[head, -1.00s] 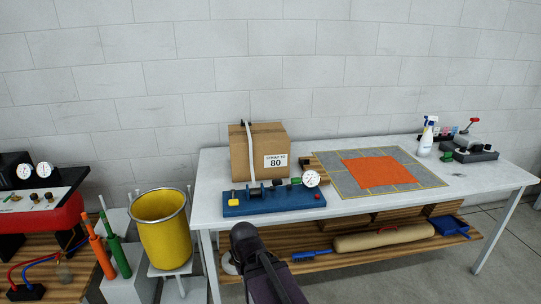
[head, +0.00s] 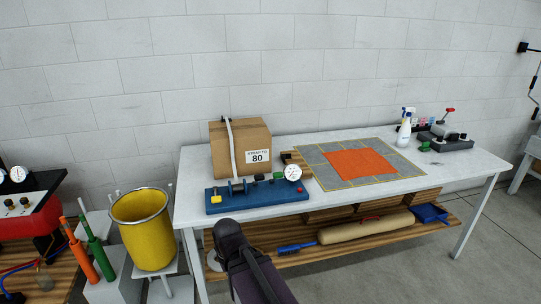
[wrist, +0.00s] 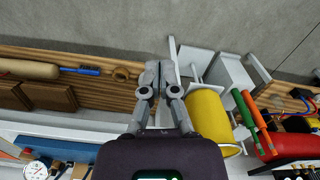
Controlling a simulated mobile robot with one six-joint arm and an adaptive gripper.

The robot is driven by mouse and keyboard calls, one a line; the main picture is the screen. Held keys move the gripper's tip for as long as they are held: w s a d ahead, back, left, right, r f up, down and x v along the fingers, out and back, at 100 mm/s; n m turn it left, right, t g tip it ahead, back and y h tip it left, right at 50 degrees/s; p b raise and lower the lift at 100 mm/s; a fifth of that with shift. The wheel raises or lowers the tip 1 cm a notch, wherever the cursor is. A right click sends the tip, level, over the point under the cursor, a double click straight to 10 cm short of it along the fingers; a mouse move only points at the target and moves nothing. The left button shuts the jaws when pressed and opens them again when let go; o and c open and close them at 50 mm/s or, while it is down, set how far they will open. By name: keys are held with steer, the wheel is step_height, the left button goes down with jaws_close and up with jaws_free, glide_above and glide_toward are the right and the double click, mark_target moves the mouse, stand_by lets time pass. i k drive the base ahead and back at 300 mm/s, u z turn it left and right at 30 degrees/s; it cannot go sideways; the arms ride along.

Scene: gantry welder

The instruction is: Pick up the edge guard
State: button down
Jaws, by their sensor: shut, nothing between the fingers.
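No part is clearly marked as the edge guard. A small brown and black piece (head: 289,158) lies on the bench just right of the cardboard box; I cannot tell if it is the guard. The box (head: 228,148) has a pale strap over it and a label reading 80. A blue strapping fixture (head: 240,198) with a dial stands in front of it. My gripper (wrist: 153,66) shows in the wrist view with its fingers together and empty, over the wooden lower shelf and floor beside the yellow bin (wrist: 205,118). In the head view only my dark arm shows, in front of the bench.
The white bench (head: 465,164) carries a grey mat with an orange centre (head: 362,162), a spray bottle (head: 404,130) and a grey clamp device (head: 447,138). The lower shelf (head: 290,262) holds a tan roll and a blue brush. The yellow bin stands left of the bench.

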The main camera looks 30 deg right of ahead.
mark_target(286, 157)
steer(key=k, duration=0.65)
steer(key=z, duration=0.45)
steer(key=i, duration=1.65)
steer(key=u, duration=0.45)
